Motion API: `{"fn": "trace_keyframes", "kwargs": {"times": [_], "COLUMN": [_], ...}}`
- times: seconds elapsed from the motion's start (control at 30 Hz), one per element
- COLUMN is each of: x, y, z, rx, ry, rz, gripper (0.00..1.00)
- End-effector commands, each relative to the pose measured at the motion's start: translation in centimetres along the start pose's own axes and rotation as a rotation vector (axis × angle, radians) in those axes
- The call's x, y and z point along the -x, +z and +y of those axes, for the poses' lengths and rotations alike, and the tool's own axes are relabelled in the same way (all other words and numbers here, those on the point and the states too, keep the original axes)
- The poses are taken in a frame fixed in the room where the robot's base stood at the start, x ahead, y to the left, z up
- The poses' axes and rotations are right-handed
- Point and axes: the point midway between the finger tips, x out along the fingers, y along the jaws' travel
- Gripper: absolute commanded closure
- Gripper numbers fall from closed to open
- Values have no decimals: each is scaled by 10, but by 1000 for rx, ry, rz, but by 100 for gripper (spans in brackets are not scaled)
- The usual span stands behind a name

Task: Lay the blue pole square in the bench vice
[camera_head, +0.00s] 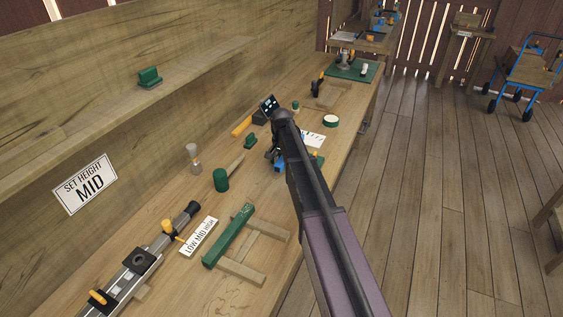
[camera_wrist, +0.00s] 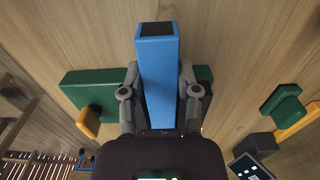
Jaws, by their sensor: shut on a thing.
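My gripper (camera_head: 274,155) is over the bench right of centre in the head view, partly hidden by my arm. In the wrist view its two fingers (camera_wrist: 158,82) are closed on the sides of the blue pole (camera_wrist: 156,75), a square bar with a dark end. Only a small blue part of the pole (camera_head: 280,165) shows in the head view. Behind the pole in the wrist view is a green block (camera_wrist: 92,92) with an orange knob. It may be the bench vice; I cannot tell whether the pole touches it.
A green bar (camera_head: 229,236) lies across a wooden frame in front. A metal rail (camera_head: 125,272) with yellow handles is at lower left. A green cylinder (camera_head: 221,180) and a glass-topped post (camera_head: 194,158) stand nearby. A "SET HEIGHT MID" sign (camera_head: 84,184) is on the back wall.

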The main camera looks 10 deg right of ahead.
Motion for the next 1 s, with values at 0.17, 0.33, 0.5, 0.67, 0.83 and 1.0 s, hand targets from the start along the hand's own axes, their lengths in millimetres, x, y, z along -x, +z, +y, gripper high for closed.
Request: {"fn": "trace_keyframes", "kwargs": {"times": [0.17,0.33,0.5,0.67,0.83,1.0], "x": [-2,-3,-3,-3,-3,-1], "y": [0,0,0,0,0,0], "z": [0,0,0,0,0,0], "rx": [0,0,0,0,0,0], "ry": [0,0,0,0,0,0], "rz": [0,0,0,0,0,0], "gripper": [100,100,18,18,18,18]}}
